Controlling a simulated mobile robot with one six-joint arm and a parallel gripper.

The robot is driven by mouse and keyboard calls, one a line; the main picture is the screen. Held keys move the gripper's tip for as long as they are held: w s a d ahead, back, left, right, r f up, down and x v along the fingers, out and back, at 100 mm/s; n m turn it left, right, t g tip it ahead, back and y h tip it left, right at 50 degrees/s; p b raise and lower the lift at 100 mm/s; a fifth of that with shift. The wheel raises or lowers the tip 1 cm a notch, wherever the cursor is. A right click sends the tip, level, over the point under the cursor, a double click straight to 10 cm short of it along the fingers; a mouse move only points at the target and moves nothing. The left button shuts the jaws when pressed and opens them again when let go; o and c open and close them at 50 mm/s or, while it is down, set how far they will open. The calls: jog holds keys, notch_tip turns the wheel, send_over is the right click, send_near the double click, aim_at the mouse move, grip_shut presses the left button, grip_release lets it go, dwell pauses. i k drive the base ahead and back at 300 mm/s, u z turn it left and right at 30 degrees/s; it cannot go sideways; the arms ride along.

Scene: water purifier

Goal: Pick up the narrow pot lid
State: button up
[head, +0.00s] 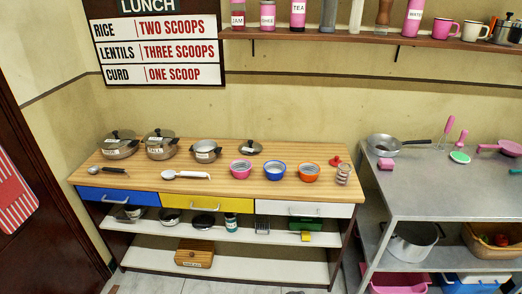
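A small dark pot lid (249,148) with a round black knob lies by itself on the wooden counter, to the right of an uncovered steel pot (206,152). Two other steel pots, one at the far left (119,149) and one beside it (160,149), have lids with black knobs on. The pots carry small white labels, too small for me to read surely. The loose lid is apparently the narrow pot lid. My gripper is not in view.
A grey table (440,190) stands at right. Floor shows at the bottom.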

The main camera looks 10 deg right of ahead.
aim_at(250, 147)
jog(key=u, duration=0.15)
jog(key=i, duration=0.95)
jog(key=z, duration=0.1)
